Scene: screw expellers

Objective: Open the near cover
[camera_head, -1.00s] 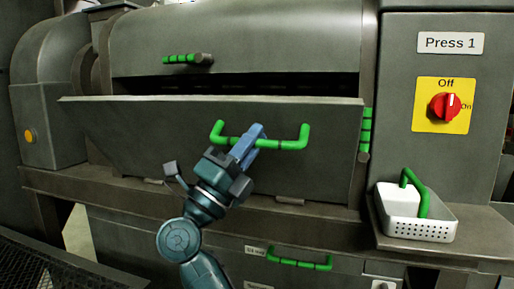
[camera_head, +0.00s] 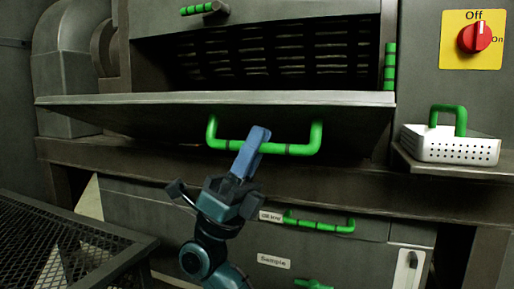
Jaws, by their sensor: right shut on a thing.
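The near cover (camera_head: 130,113) is a grey metal panel across the front of the press. It is tilted far outward, and its face is seen at a steep slant. A slatted dark opening (camera_head: 270,55) shows above it. Its green U-shaped handle (camera_head: 303,149) is on its front face. My right gripper (camera_head: 252,147) is shut on the middle of this handle, with its blue fingers over the bar. My left gripper is not in view.
A white perforated basket (camera_head: 455,152) with a green handle stands on a ledge at right. A red knob (camera_head: 474,38) on a yellow plate is above it. Below the cover are a drawer with a green handle (camera_head: 320,223) and a label reading Sample (camera_head: 273,260). A black mesh (camera_head: 60,240) fills the lower left.

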